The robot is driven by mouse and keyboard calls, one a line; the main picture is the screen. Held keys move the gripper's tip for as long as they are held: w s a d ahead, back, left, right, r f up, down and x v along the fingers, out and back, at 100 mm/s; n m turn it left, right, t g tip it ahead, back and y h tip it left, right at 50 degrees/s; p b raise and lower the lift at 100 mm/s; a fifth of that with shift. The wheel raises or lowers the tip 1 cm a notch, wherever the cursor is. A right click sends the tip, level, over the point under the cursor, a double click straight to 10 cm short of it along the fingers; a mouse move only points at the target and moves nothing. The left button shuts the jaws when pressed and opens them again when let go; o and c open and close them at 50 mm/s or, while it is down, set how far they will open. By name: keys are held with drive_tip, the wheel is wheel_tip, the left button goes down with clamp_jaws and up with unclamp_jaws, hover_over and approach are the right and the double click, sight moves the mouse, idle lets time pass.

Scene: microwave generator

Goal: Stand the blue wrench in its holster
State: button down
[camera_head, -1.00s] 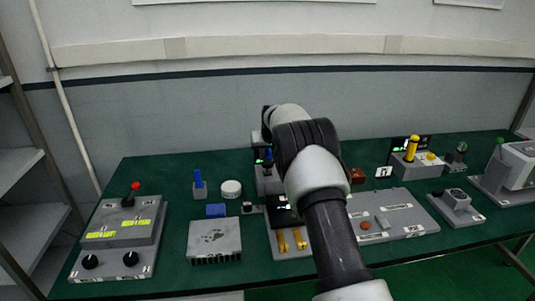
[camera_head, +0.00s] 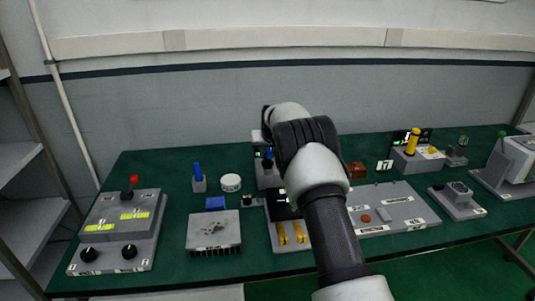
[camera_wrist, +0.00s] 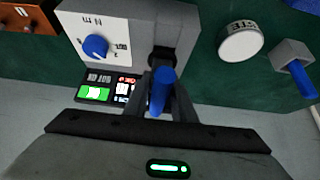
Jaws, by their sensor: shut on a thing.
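In the wrist view the fingers of my gripper (camera_wrist: 162,100) are closed around an upright blue rod (camera_wrist: 162,88), above a dark slot at the edge of a grey box. I cannot tell whether this rod is the wrench or a handle of the box. Another slim blue piece (camera_head: 197,172) stands upright in a small grey block (camera_head: 199,186) left of my arm; it also shows in the wrist view (camera_wrist: 298,76), apart from my gripper. The block looks like a holster. In the head view my arm hides the fingertips.
The grey box bears a blue knob (camera_wrist: 95,47) and a lit display (camera_wrist: 95,92). A white round puck (camera_head: 231,183) stands close by. A grey finned block (camera_head: 214,231), a red-topped lever box (camera_head: 118,230) and a grey panel (camera_head: 400,208) crowd the green table.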

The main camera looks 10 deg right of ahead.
drive_tip(key=shift+f, duration=0.1)
drive_tip(key=shift+f+b, duration=0.35)
drive_tip(key=shift+b, duration=0.05)
drive_tip(key=shift+f, duration=0.15)
idle(0.6)
drive_tip(key=c, duration=1.6)
unclamp_jaws()
drive_tip(key=shift+o, duration=1)
drive_tip(key=shift+f, duration=0.1)
